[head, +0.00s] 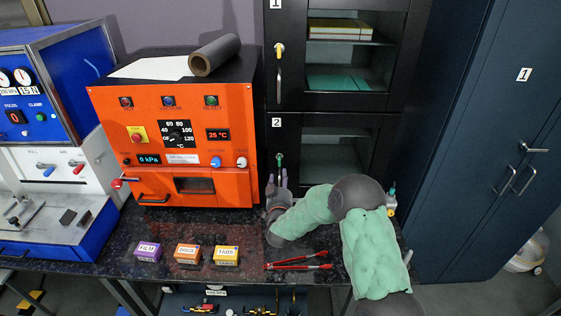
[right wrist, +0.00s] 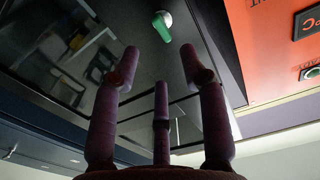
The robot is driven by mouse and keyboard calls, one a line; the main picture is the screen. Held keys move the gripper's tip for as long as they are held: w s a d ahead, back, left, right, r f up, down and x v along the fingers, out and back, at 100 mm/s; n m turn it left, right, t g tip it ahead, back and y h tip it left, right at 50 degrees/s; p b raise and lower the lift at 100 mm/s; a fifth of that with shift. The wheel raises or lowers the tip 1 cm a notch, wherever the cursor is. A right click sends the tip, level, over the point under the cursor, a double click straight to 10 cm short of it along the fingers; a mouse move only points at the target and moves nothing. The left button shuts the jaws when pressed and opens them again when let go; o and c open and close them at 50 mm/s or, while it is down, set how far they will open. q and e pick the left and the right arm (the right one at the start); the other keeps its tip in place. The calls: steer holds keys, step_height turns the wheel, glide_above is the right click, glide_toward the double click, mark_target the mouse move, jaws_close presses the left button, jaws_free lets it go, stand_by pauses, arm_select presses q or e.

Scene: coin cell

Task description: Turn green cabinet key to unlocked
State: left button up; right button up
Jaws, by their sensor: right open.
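The green key (head: 279,160) sits in the lock on the left edge of the black cabinet door marked 2 (head: 293,134). In the right wrist view the green key (right wrist: 163,27) shows with a pale round lock face beside it, beyond the fingertips. My right gripper (head: 277,182) is just below the key in the head view, fingers pointing up toward it. In the right wrist view its dark fingers (right wrist: 160,62) are spread and empty, and the key appears between the two outer ones, apart from them. My left gripper is not in view.
The orange oven (head: 215,130) stands close left of my right gripper. Above is cabinet door 1 with a yellow key (head: 279,52). Red-handled pliers (head: 298,262) and several small boxes, such as the yellow one (head: 226,257), lie on the dark counter.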

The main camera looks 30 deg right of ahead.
mark_target(279, 161)
steer(key=x, duration=0.9)
steer(key=shift+w, duration=0.15)
jaws_close()
